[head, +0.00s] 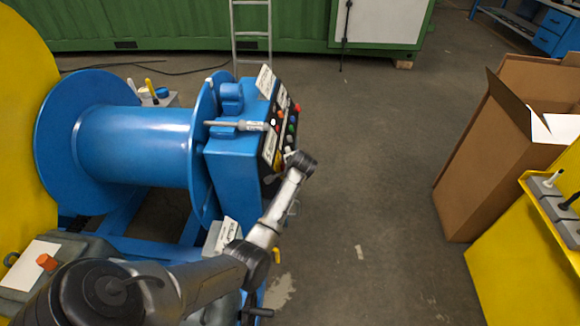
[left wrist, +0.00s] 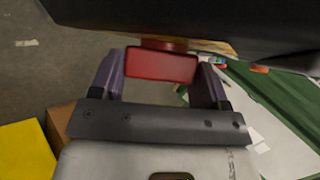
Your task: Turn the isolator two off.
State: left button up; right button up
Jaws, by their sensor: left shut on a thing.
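A red isolator handle (left wrist: 160,66) on a black control panel (left wrist: 200,22) shows in the left wrist view, with a strip of yellow behind it. My left gripper (left wrist: 160,64) has its two purple fingers on either side of this handle and is shut on it. In the head view my left arm reaches to the lower end of the panel (head: 289,119) on the blue machine. My wrist hides the handle and fingertips there. I cannot read a label telling which isolator this is. My right gripper is not in view.
The panel carries several coloured buttons and white labels. A blue drum (head: 134,146) lies left of it. A cardboard box (head: 488,150) and a yellow stand (head: 520,255) with grey holders are on the right. The floor (head: 375,180) between is clear. A ladder (head: 251,33) stands behind.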

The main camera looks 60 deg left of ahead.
pick_arm(q)
jog(key=shift+d+f+n+y, duration=0.1)
jog(key=shift+n+y, duration=0.3)
jog(key=shift+y, duration=0.3)
jog(key=shift+f+n+y+b, duration=0.2)
jog(key=shift+n+y+b, duration=0.2)
jog(key=shift+n+y, duration=0.3)
jog(key=n+g+y+b, duration=0.2)
jog(key=n+b, duration=0.1)
jog(key=b, duration=0.4)
jog(key=n+g+y+b, duration=0.2)
jog(key=n+y+b, duration=0.1)
jog(key=b, duration=0.4)
jog(key=n+g+y+b, duration=0.1)
jog(key=n+y+b, duration=0.2)
jog(key=b, duration=0.4)
jog(key=shift+w+f+n+g, duration=0.15)
jog(key=shift+f+n+g, duration=0.25)
jog(key=shift+n, duration=0.4)
jog(key=shift+r+n+g+y+b, duration=0.2)
jog(key=shift+n+g+y+b, duration=0.3)
jog(key=shift+n+g+b, duration=0.6)
jog(key=o, duration=0.9)
jog(key=shift+o, duration=0.2)
jog(key=shift+w+d, duration=0.1)
jog(key=shift+d, duration=0.05)
